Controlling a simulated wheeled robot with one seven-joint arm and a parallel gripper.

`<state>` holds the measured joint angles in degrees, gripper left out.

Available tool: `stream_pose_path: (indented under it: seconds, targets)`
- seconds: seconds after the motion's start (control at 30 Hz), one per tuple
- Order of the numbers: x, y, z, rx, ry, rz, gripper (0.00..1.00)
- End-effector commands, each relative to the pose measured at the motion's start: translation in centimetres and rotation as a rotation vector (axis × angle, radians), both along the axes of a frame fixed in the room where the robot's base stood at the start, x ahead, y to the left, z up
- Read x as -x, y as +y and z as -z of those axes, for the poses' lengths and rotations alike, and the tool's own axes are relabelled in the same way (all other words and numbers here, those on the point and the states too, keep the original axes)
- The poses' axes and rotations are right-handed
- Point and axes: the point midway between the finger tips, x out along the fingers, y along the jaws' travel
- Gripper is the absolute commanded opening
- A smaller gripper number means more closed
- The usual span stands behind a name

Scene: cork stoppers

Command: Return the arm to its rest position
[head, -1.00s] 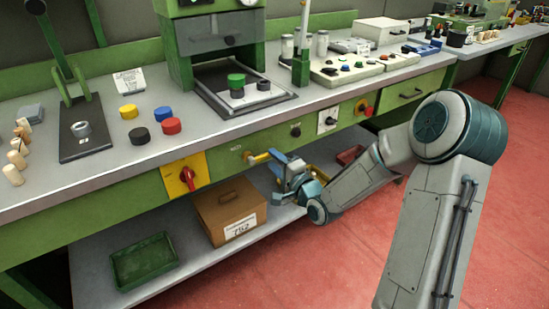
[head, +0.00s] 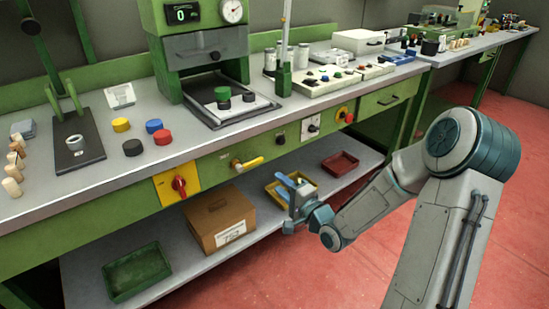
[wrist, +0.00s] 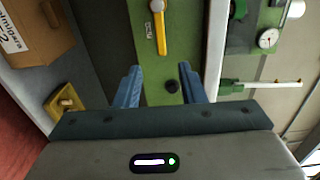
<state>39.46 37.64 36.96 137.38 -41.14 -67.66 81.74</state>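My arm (head: 370,205) bends at the right of the head view, over the red floor. The gripper hides part of the yellow tray behind it in the head view.
The lower shelf (head: 185,255) holds a green tray (head: 137,272), a cardboard box (head: 215,225), a yellow tray (head: 311,193) and a red tray (head: 340,163). A yellow lever handle (head: 247,163) and a red knob (head: 179,185) stick out from the bench front. Red floor is clear below my arm.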

Motion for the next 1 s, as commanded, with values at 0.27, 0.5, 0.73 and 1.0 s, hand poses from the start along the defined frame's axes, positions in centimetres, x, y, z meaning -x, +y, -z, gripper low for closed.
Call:
stream_pose_path:
  seconds: [0.27, 0.5, 0.73, 1.0]
  targets:
    - [0.2, 0.1, -1.3, 0.235, 0.042, 0.001, 0.36]
    - [2.0, -2.7, -4.9, 0.795, 0.168, 0.002, 0.36]
    - [6.4, -6.3, -11.2, 1.208, 0.322, -0.036, 0.36]
    - [14.8, -8.5, -20.2, 1.467, 0.512, -0.195, 0.36]
